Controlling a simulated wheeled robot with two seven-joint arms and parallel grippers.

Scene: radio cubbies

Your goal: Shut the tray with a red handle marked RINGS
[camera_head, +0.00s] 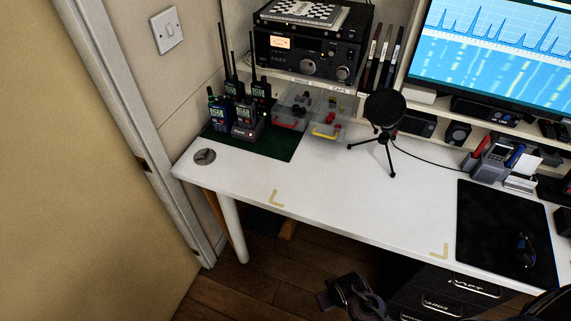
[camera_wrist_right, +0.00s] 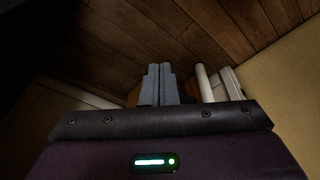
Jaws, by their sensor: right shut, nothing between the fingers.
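A clear tray with a red handle (camera_head: 286,123) sticks out from under the shelf at the back left of the desk. The label above it appears to read RINGS (camera_head: 302,80), and the tray holds small items. Beside it on the right, a clear tray with a yellow handle (camera_head: 323,133) also sticks out, under a label that appears to read CAPS (camera_head: 341,90). My right gripper is low in front of the desk, far from the trays. In the wrist view its fingers (camera_wrist_right: 158,84) are together and empty, pointing toward the floor. My left gripper is not in view.
Handheld radios (camera_head: 246,118) stand on a green mat just left of the trays. A black microphone on a tripod (camera_head: 385,112) stands right of the yellow-handled tray. The white desk (camera_head: 330,190) is clear in front. A black mouse mat (camera_head: 498,230) lies at right.

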